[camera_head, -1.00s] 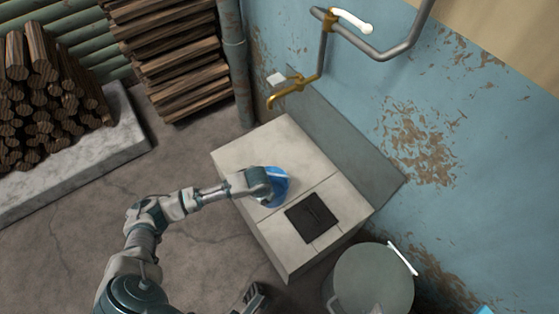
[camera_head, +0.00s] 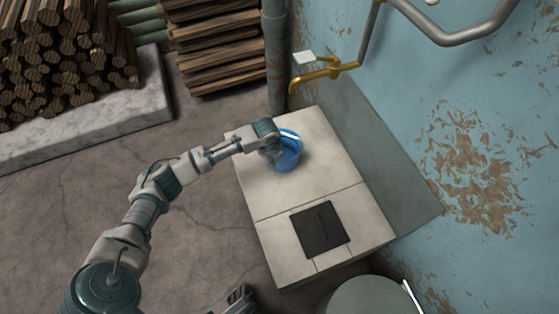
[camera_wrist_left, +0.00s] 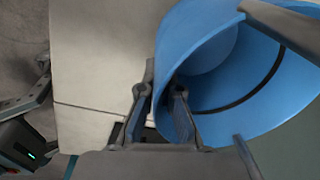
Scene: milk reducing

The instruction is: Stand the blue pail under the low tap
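The blue pail (camera_head: 289,158) is over the far part of the pale stone block (camera_head: 290,190), toward the tap. I cannot tell whether its base touches the stone. The brass low tap (camera_head: 318,75) sticks out from the wall behind and above the pail. My left gripper (camera_head: 274,153) is at the pail's left side. In the left wrist view my left fingers (camera_wrist_left: 160,105) straddle the wall of the pail (camera_wrist_left: 215,65), one inside and one outside, shut on it. My right gripper (camera_head: 238,300) shows only partly at the bottom edge; its fingers are unclear.
A dark square plate (camera_head: 320,228) lies in the near part of the block. A grey round lidded can (camera_head: 368,298) stands at the bottom right. Stacked logs (camera_head: 60,50) are at the upper left. A pipe (camera_head: 370,35) runs along the blue wall.

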